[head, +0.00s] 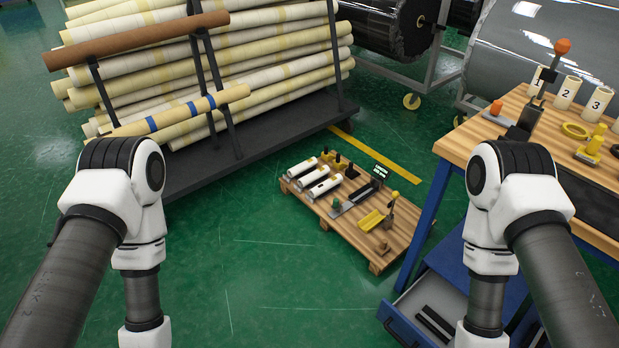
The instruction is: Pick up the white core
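Short white cylinders that look like cores (324,187) lie on their sides on a low wooden pallet (372,248) on the floor, with dark bands or fittings on them. White upright cylinders marked 1 (538,80), 2 (567,93) and 3 (597,103) stand on the wooden workbench (484,133) at the right. I cannot tell which of these is the white core. Only the upper parts of my two arms show, at the left and right. Both hang down past the bottom edge, so my grippers are out of view.
A dark rack (262,139) at the back left holds several long cream rolls and a brown tube (137,40). An open blue drawer (401,328) juts out under the bench. The green floor (255,255) is clear between the rack and pallet.

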